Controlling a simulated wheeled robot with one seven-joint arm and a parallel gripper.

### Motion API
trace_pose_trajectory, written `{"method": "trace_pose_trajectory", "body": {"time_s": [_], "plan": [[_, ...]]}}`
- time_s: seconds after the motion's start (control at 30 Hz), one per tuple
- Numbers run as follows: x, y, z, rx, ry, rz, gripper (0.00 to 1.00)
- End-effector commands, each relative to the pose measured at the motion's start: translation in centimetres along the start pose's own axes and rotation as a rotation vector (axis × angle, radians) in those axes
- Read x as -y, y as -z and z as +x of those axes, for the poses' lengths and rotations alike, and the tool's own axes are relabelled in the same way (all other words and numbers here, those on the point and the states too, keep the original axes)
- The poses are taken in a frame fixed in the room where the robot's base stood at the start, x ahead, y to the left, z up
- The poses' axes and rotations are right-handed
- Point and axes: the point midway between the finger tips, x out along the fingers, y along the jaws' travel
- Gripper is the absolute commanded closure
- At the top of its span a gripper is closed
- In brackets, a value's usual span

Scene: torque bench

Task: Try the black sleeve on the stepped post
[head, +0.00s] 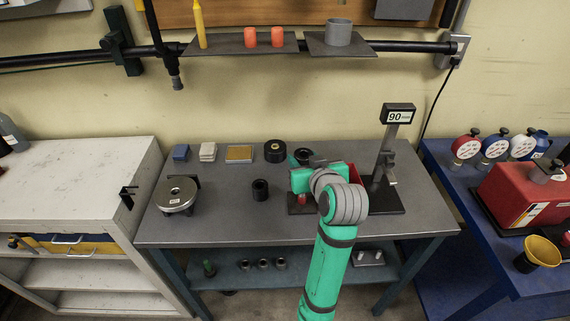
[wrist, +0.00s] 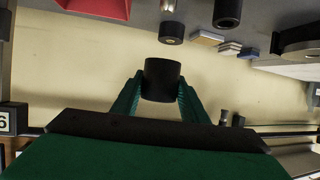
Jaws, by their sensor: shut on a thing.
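My gripper (wrist: 161,92) is shut on a black sleeve (wrist: 162,77), whose dark outer wall shows between the green fingers in the wrist view. In the head view, the dark end of the held sleeve (head: 303,155) shows just beyond my wrist, in front of the back wall. Another black sleeve (head: 260,189) stands upright on the bench; it also shows at the top of the wrist view (wrist: 227,12). A dark base with a small red part (head: 302,199) is partly hidden by my arm. I cannot tell whether it bears the stepped post.
A display stand (head: 398,114) reading 90 is close right of my wrist. A red bin (head: 353,173) is partly hidden behind my arm. A black roll (head: 275,151), a yellow-topped block (head: 239,153) and a round steel device (head: 177,193) are to the left. The bench's front left is clear.

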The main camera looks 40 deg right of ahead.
Motion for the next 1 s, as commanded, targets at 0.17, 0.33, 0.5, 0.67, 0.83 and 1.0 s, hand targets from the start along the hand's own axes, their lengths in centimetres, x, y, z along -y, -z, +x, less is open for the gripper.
{"method": "trace_pose_trajectory", "body": {"time_s": [0.17, 0.33, 0.5, 0.67, 0.83, 1.0], "plan": [[-0.4, 0.2, -0.3, -0.005, -0.003, -0.001, 1.00], [-0.5, 0.2, -0.3, -0.005, -0.004, -0.001, 1.00], [-0.2, 0.0, -0.1, -0.005, 0.001, -0.003, 1.00], [-0.1, -0.8, 0.3, -0.004, 0.002, -0.003, 1.00], [-0.1, -2.1, 0.7, -0.004, 0.001, -0.003, 1.00], [-0.2, -3.3, 1.2, -0.004, 0.001, -0.002, 1.00]]}}
